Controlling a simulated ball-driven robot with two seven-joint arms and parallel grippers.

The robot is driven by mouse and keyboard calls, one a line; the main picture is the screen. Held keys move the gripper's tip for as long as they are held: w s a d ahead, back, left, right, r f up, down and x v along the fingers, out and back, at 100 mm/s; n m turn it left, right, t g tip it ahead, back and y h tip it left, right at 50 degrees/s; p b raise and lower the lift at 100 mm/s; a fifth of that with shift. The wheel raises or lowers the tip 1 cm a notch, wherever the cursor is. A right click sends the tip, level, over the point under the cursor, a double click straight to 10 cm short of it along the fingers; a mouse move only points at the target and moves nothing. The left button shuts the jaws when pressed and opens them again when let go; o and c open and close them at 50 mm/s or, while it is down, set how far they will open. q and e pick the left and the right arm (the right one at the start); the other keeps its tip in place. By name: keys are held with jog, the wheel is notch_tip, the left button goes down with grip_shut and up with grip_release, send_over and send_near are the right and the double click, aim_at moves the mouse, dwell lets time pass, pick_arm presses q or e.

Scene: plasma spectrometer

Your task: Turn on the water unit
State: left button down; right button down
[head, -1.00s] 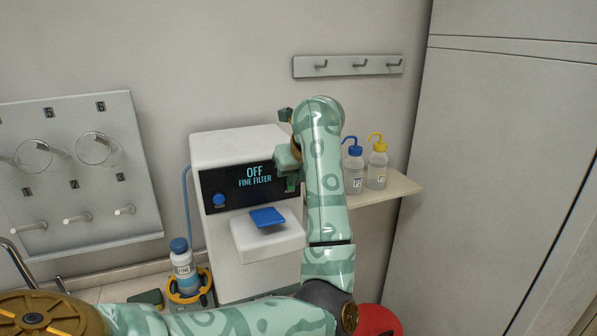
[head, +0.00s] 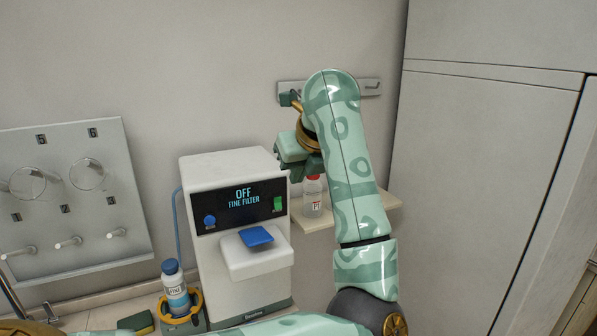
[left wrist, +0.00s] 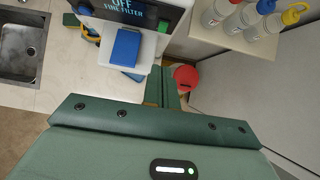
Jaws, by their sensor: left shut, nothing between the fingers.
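The water unit (head: 236,165) is a white box against the wall. A green switch (head: 278,204) sits at the right of the panel and a round blue knob (head: 209,221) at the left. A blue pad (head: 256,236) is on its front ledge. My left gripper (head: 304,168) is at the unit's upper right corner, above and apart from the switch. In the left wrist view its fingers (left wrist: 162,86) are shut and empty, with the unit's display (left wrist: 128,10) beyond them. My right gripper is not in view.
A shelf (head: 385,201) right of the unit holds wash bottles (left wrist: 215,12), partly hidden by my arm in the head view. A labelled bottle (head: 175,290) stands left of the unit. A hook rail (head: 370,87) is on the wall; a tall cabinet (head: 480,170) stands at right.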

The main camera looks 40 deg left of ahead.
pick_arm(q)
jog(key=w+a+g+h+p, duration=0.1)
jog(key=a+h+p, duration=0.1)
jog(key=p, duration=0.2)
jog(key=shift+w+f, duration=0.15)
dwell(0.4)
